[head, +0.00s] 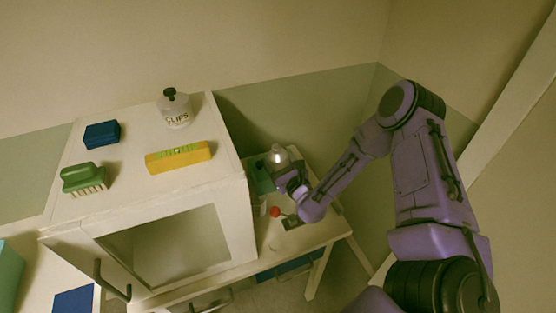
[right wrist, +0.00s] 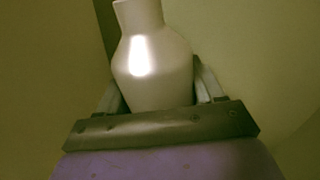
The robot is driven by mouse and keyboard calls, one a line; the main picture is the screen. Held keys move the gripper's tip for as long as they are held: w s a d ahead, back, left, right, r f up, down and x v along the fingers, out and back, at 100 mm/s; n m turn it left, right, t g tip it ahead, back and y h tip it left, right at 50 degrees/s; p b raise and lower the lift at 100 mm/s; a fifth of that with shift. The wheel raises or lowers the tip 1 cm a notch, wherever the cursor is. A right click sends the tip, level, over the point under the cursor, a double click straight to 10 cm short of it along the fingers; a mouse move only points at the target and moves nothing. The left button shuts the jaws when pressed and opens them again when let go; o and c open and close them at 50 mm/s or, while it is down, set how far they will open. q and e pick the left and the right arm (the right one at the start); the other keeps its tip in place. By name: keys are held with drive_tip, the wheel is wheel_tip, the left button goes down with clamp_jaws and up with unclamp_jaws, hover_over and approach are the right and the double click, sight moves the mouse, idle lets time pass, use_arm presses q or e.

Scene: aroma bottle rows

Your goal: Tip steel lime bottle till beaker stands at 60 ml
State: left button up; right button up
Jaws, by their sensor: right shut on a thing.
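A pale, shiny bottle (head: 278,156) with rounded shoulders and a narrow neck is held above the small table right of the cabinet. It fills the middle of the right wrist view (right wrist: 150,65), between the two fingers. My right gripper (head: 287,172) is shut on this bottle. No label shows on the bottle, so I cannot tell whether it is the lime one. I cannot make out a beaker or any liquid level. My left gripper is not in view.
A red round thing (head: 274,211) and a dark flat item (head: 291,222) are on the table (head: 307,235). The white cabinet (head: 130,200) carries a brush (head: 82,178), blue block (head: 102,134), yellow level (head: 178,158) and clips jar (head: 175,110).

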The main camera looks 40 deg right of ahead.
drive_tip(key=shift+s+a+r+n, duration=0.15)
drive_tip(key=shift+a+n, duration=0.15)
drive_tip(key=shift+n, duration=0.6)
drive_tip(key=shift+a+n+t+b, duration=0.2)
drive_tip(key=shift+a+n+b, duration=0.05)
drive_tip(key=shift+n, duration=0.5)
drive_tip(key=shift+a+n+t+b, duration=0.2)
drive_tip(key=shift+n, duration=0.55)
drive_tip(key=shift+a+n+y, duration=0.2)
drive_tip(key=shift+n+y, duration=0.1)
drive_tip(key=shift+n, duration=0.4)
drive_tip(key=shift+f, duration=0.2)
drive_tip(key=shift+f+n+b, duration=0.1)
drive_tip(key=shift+n+b, duration=0.35)
drive_tip(key=shift+n, duration=0.25)
drive_tip(key=shift+d+f+n+t+y+b, duration=0.15)
drive_tip(key=shift+d+n+b, duration=0.1)
drive_tip(key=shift+n, duration=0.3)
drive_tip(key=shift+d+f+n+t+y+b, duration=0.15)
drive_tip(key=shift+n+b, duration=0.1)
drive_tip(key=shift+n, duration=0.3)
drive_tip(key=shift+d+f+n+y+b, duration=0.15)
drive_tip(key=shift+f+n+b, duration=0.25)
drive_tip(key=shift+n+b, duration=0.45)
drive_tip(key=shift+d+f+n+y+b, duration=0.15)
drive_tip(key=shift+f+n+b, duration=0.35)
drive_tip(key=shift+n, duration=0.45)
drive_tip(key=shift+r+m, duration=0.3)
drive_tip(key=shift+r, duration=0.05)
drive_tip(key=shift+f, duration=0.1)
